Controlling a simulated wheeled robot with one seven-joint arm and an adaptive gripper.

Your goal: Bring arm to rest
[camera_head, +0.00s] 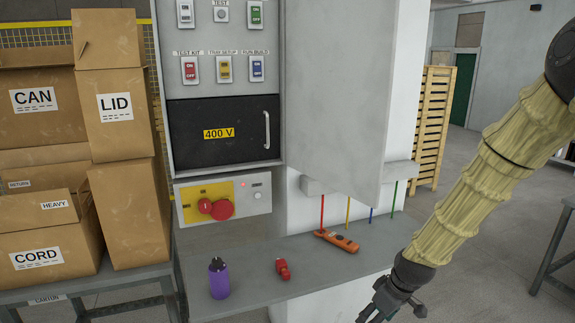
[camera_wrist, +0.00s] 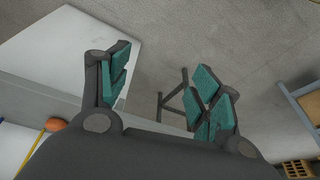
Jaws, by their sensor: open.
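My arm, in a tan ribbed sleeve, hangs down at the right of the head view. My gripper (camera_head: 392,304) is at its lower end, just right of the grey shelf's right end. In the wrist view my gripper (camera_wrist: 165,95) shows two fingers with teal pads spread wide apart, with nothing between them.
A grey shelf (camera_head: 245,300) holds a purple container (camera_head: 218,278), a red object (camera_head: 283,269) and an orange tool (camera_head: 337,241). An electrical cabinet (camera_head: 224,130) stands behind. Labelled cartons (camera_head: 125,215) are stacked at left. A table (camera_head: 560,245) stands at far right; floor between is clear.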

